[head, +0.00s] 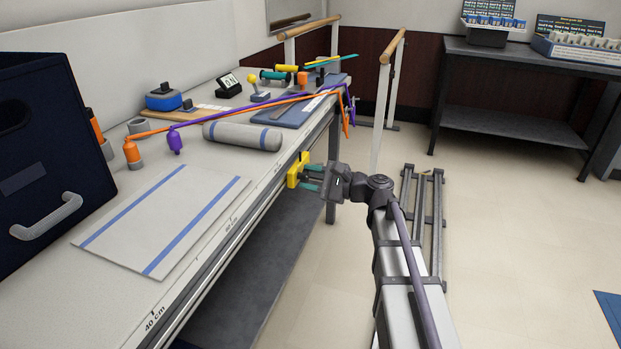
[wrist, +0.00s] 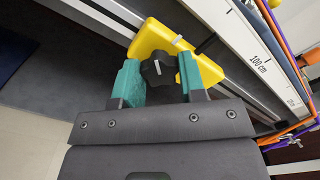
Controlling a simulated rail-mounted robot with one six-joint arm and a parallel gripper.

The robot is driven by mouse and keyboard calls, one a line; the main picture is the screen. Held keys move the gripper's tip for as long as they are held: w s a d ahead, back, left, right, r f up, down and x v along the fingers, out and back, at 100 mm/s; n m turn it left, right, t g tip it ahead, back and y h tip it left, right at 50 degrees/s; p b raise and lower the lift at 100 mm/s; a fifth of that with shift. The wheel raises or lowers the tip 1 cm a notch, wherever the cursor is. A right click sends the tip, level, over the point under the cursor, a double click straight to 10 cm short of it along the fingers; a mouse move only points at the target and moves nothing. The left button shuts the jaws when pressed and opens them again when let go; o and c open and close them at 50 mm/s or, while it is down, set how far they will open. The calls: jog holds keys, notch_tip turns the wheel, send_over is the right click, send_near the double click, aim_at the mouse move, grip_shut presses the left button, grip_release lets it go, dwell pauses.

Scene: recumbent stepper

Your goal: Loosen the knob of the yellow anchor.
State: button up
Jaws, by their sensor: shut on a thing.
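The yellow anchor (head: 294,172) sits on the rail along the front edge of the long table. In the wrist view the yellow anchor (wrist: 150,33) shows as an angled yellow block, with a black lobed knob (wrist: 159,69) bearing a white line. My gripper (head: 312,179) reaches the anchor from the right. In the wrist view the teal fingers of my gripper (wrist: 158,80) stand on either side of the knob and are shut on it. The knob is hidden in the head view.
The table (head: 200,260) holds a rolled grey towel (head: 242,136), a flat mat (head: 165,218), a dark blue bin (head: 50,150) and orange and purple bands (head: 255,107). The rail has a 100 cm mark (wrist: 258,58) near the anchor. Open floor (head: 500,240) lies to the right.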

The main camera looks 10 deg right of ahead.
jog(key=n, duration=1.3)
jog(key=shift+f, duration=0.1)
jog(key=shift+n, duration=0.3)
jog(key=o, duration=0.9)
jog(key=v, duration=1.1)
jog(key=shift+w, duration=0.1)
